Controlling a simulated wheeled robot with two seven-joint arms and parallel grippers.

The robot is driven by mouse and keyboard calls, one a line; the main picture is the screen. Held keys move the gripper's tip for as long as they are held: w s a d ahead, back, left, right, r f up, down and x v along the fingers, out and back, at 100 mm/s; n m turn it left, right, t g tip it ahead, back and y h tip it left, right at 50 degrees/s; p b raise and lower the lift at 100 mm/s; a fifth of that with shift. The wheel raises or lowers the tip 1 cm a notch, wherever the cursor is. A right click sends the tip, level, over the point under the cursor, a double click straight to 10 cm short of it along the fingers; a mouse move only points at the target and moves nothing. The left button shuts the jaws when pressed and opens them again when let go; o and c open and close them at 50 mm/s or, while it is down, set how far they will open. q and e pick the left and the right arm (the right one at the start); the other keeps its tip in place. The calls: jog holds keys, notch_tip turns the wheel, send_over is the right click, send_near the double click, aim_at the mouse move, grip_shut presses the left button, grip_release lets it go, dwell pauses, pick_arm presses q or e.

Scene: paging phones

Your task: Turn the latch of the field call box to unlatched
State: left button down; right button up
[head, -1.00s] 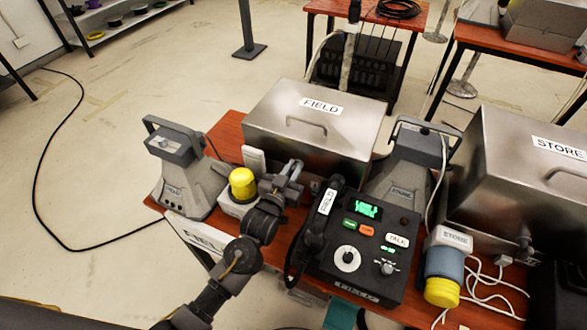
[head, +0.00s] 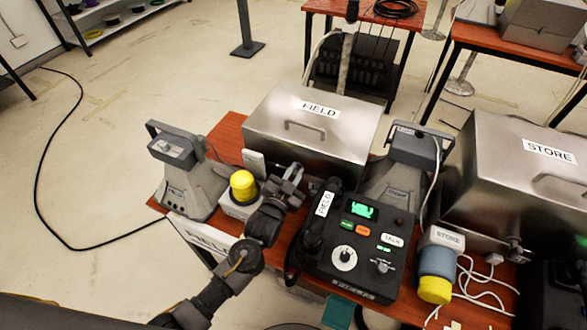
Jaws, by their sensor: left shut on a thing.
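The field call box (head: 335,145) is a closed metal box with a handle and a white FIELD label, at the back of the red-brown table. My left gripper (head: 296,172) is at the lower front of this box, left of the desk phone. It is shut on a small part there, at the place of the latch. The gripper hides the latch, so I cannot see which way it points. My right gripper is not in view.
The FIELD phone (head: 357,245) with its handset stands close to the right of my left gripper. A yellow-capped unit (head: 243,186) stands just left of it. A grey horn speaker (head: 186,180) is further left. The STORE box (head: 520,180) is at the right.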

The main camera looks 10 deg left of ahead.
pick_arm(q)
jog(key=shift+d+f+m+p, duration=0.1)
jog(key=shift+m+p, duration=0.35)
jog(key=shift+m, duration=0.55)
jog(key=c, duration=1.4)
grip_release()
jog(key=shift+s, duration=0.15)
jog(key=b+v, duration=0.1)
jog(key=v, duration=0.9)
jog(key=shift+s, duration=0.25)
